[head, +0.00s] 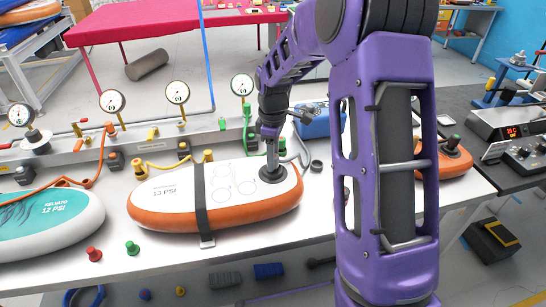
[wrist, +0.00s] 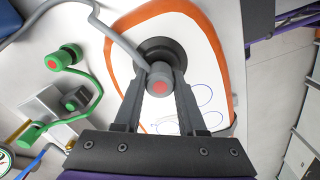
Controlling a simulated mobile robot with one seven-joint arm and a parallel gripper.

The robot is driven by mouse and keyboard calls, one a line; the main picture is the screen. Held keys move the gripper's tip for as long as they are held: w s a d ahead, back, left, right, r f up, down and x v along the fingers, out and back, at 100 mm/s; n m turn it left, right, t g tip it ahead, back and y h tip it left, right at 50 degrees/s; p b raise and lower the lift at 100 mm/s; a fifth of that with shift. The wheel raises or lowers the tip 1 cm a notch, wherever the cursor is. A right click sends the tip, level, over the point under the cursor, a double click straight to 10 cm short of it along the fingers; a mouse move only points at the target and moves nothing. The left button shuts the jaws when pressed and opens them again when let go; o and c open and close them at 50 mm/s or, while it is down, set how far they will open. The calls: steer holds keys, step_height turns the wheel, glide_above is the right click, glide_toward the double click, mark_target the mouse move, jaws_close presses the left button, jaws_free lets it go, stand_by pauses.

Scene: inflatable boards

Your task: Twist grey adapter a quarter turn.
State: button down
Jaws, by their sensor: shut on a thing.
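The grey adapter (wrist: 159,80) with a red centre shows in the wrist view between the fingertips of my gripper (wrist: 160,92). My gripper is shut on it. A grey hose (wrist: 118,36) runs from the adapter to the upper left. The adapter sits over a dark round valve (wrist: 168,50) at one end of a white board with an orange rim (wrist: 222,50). In the head view, the gripper (head: 271,160) points down at the right end of this board (head: 165,190), and the adapter is mostly hidden by the fingers.
A black strap (head: 201,200) crosses the board. A teal board (head: 45,222) lies at the left. Several gauges, such as one (head: 177,93), stand behind. Green fittings (wrist: 65,57) lie beside the board. Red (head: 94,253) and green (head: 132,248) caps sit near the front edge.

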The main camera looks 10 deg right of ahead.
steer(key=shift+n, duration=0.6)
steer(key=n, duration=0.5)
steer(key=shift+r, duration=0.1)
steer(key=shift+r, duration=1.65)
steer(key=shift+r, duration=0.1)
steer(key=shift+r, duration=1.9)
